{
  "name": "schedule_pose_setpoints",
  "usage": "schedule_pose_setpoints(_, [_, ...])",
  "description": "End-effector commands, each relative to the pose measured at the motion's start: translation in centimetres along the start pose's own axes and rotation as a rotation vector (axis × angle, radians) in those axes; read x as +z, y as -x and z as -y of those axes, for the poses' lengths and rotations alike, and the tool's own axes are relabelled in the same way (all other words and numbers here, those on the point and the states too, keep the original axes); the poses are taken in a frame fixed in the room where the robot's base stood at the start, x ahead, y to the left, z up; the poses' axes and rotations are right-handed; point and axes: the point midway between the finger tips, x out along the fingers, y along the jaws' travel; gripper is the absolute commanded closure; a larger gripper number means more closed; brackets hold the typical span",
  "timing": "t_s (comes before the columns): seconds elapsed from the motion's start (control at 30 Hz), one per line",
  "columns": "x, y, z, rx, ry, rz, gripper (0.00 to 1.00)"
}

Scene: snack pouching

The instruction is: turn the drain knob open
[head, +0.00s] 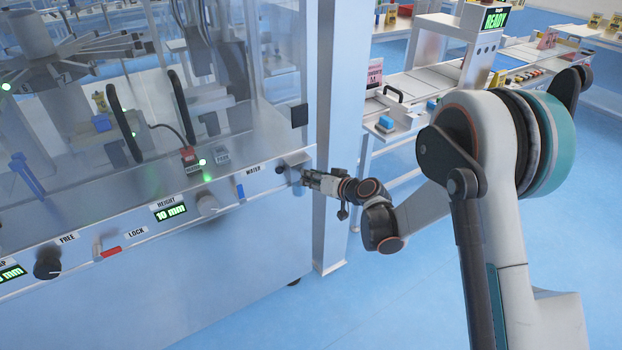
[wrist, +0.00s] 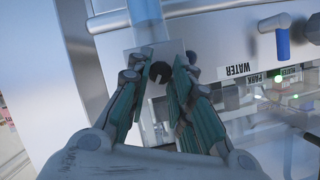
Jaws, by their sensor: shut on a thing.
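My gripper (head: 304,178) is at the right end of the machine's front panel, just right of the WATER label. In the wrist view its two fingers (wrist: 158,74) are shut on a small dark knob (wrist: 160,71), which I take to be the drain knob. Most of the knob is hidden between the fingers, and no drain label can be read. In the head view the fingers cover the knob, so its turn angle cannot be told.
The blue WATER lever (head: 240,191) is left of my gripper; it also shows in the wrist view (wrist: 283,42). A round HEIGHT dial (head: 207,204), a red LOCK lever (head: 110,252) and a black knob (head: 47,264) follow leftward. A metal post (head: 335,150) stands close right.

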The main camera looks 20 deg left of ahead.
Motion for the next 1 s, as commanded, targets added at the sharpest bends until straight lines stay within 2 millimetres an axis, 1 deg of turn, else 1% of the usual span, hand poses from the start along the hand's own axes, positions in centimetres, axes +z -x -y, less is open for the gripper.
schedule_pose_setpoints(0.6, [0.15,-0.09,-0.68,-0.225,-0.540,0.013,1.00])
schedule_pose_setpoints(1.0, [0.31,-0.17,-0.89,-0.340,-0.814,0.020,1.00])
